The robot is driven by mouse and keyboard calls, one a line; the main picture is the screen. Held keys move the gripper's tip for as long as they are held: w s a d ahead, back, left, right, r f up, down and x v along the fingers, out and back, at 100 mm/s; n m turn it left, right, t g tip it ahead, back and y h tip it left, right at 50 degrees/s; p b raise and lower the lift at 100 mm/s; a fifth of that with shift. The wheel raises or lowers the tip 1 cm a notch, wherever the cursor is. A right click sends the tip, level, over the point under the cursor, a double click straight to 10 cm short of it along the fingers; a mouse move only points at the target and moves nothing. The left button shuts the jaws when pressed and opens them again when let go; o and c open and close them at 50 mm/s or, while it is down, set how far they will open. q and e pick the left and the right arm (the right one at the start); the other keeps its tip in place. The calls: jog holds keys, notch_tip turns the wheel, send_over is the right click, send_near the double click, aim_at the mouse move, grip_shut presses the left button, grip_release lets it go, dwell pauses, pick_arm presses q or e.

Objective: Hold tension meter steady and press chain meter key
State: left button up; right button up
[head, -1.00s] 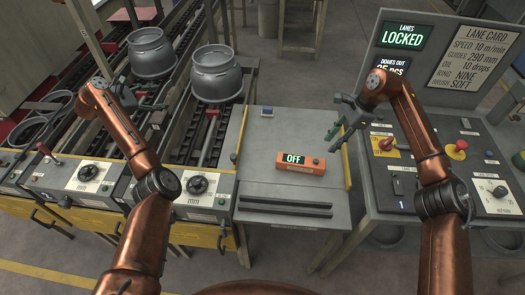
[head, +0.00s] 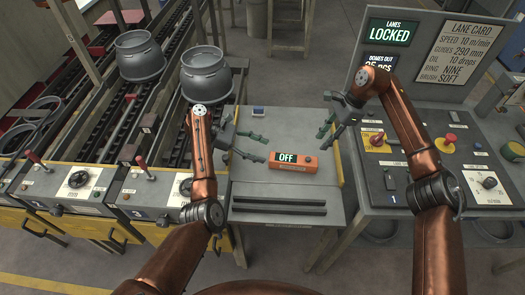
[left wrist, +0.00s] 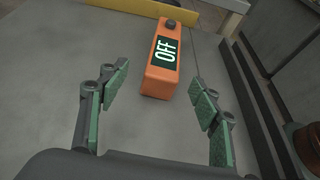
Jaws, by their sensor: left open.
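The orange tension meter (head: 293,161) lies on the grey bench top, its display reading OFF. A small dark round key shows at its right end. In the left wrist view the meter (left wrist: 160,70) lies ahead, between the lines of the two green-padded fingers, with its key at the far end. My left gripper (head: 262,147) is open and empty at the left of the meter, with no clear contact. My right gripper (head: 332,130) appears open and empty, above and to the right of the meter.
Two dark bars (head: 278,206) lie in front of the meter. A small blue-grey item (head: 258,112) sits at the bench's back edge. A control panel (head: 430,165) stands right, with its LOCKED screen (head: 389,33). Roller lanes with grey metal domes (head: 205,75) are at the left.

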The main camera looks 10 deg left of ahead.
aim_at(278, 157)
pick_arm(q)
jog(key=shift+s+d, duration=0.2)
jog(key=shift+d, duration=0.2)
jog(key=shift+w+d+f, duration=0.1)
jog(key=shift+d+f, duration=0.05)
jog(key=shift+d, duration=0.35)
jog(key=shift+s+x, duration=0.15)
jog(key=shift+x, duration=1.55)
jog(key=shift+s+x, duration=0.1)
jog(key=shift+x, duration=1.6)
jog(key=shift+f, duration=0.1)
jog(key=shift+c, duration=0.5)
jog(key=c, duration=1.4)
pick_arm(e)
grip_shut()
jog(key=shift+f, duration=0.1)
